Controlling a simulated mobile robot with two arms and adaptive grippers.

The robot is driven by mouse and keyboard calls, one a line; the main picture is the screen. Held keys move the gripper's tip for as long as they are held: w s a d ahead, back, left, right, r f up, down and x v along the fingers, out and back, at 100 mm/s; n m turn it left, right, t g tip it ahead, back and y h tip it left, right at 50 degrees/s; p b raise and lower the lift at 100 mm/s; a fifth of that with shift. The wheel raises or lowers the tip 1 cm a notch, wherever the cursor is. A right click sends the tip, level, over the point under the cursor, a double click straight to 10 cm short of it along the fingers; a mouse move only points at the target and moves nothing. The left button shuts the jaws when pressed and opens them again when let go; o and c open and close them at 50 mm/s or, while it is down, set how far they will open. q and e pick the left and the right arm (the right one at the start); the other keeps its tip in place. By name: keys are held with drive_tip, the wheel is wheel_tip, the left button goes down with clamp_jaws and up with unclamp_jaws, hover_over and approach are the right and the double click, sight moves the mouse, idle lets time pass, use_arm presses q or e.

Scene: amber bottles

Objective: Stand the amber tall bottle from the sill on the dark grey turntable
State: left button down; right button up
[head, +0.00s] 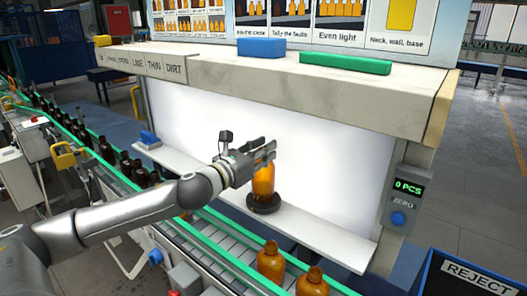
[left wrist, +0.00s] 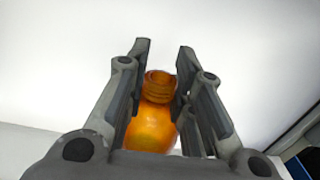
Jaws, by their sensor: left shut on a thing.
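The amber tall bottle (head: 263,182) is upright at the dark grey turntable (head: 264,203), which sits on the white sill (head: 318,234). Its base shows at the turntable's top; I cannot tell whether it touches. My left gripper (head: 270,153) comes in from the left and is shut on the bottle's upper part. In the left wrist view the bottle's open neck and shoulder (left wrist: 152,125) show between the two fingers (left wrist: 158,88). My right gripper is not in view.
Two amber bottles (head: 271,262) (head: 312,283) stand on the conveyor in front of the sill. Dark bottles (head: 106,150) line the conveyor at left. A blue block (head: 148,137) lies at the sill's left end. A counter (head: 408,187) reading 0 PCS and a REJECT bin (head: 475,278) are at right.

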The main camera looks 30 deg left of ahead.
use_arm(q)
drive_tip(key=shift+w, duration=0.15)
drive_tip(key=shift+f, duration=0.15)
drive_tip(key=c, duration=1.7)
unclamp_jaws()
drive_tip(key=shift+f, duration=0.15)
drive_tip(key=o, duration=0.4)
drive_tip(key=shift+o, duration=0.2)
drive_tip(key=shift+r, duration=0.2)
